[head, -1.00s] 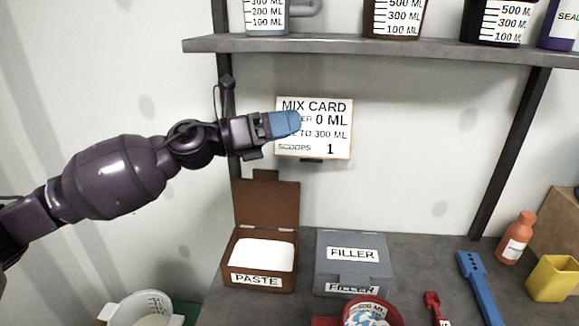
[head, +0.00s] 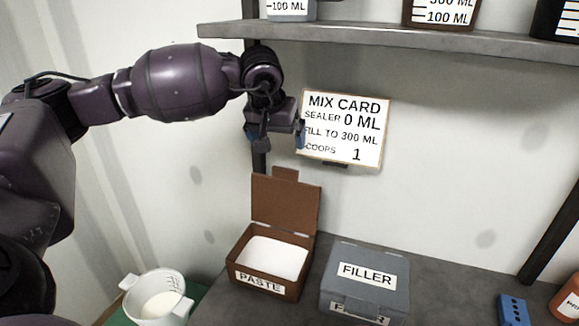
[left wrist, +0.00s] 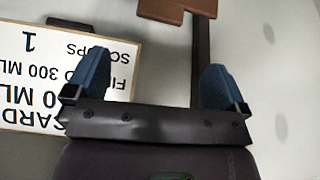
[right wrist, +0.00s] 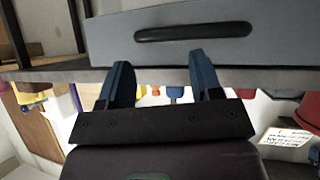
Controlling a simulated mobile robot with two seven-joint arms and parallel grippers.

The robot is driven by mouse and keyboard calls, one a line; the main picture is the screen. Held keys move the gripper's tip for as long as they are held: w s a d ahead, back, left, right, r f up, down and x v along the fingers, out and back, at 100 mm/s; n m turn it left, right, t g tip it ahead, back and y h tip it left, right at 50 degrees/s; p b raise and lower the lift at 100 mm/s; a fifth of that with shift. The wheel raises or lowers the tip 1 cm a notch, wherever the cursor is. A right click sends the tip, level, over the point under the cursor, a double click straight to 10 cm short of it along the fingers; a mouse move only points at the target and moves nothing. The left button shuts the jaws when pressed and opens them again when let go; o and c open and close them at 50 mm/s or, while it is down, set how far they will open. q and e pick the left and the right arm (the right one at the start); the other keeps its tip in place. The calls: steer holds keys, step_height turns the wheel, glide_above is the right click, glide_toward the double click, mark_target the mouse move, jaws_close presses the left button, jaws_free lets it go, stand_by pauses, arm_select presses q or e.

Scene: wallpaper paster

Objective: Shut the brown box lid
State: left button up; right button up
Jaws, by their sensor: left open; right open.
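The brown box (head: 268,266), labelled PASTE, stands on the grey bench with white paste inside. Its brown lid (head: 285,205) stands up, open, at the back of the box. My left gripper (head: 274,140) is open and empty, fingers pointing down, above the lid and beside the mix card. In the left wrist view the left gripper (left wrist: 155,80) has its blue fingers wide apart, and part of the brown lid (left wrist: 178,10) shows at the top edge. My right gripper (right wrist: 160,85) is open and empty in the right wrist view, outside the head view.
A grey FILLER box (head: 366,283), closed, stands right of the brown box. A mix card (head: 345,128) hangs on the wall. A shelf (head: 400,48) with containers runs above. A white jug (head: 157,297) stands at lower left. A grey drawer front (right wrist: 190,40) shows near the right gripper.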

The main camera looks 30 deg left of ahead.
mark_target(285, 169)
arm_select(q)
steer(key=shift+m, duration=0.4)
steer(key=x, duration=1.1)
steer(key=c, duration=1.3)
steer(key=shift+b, duration=0.3)
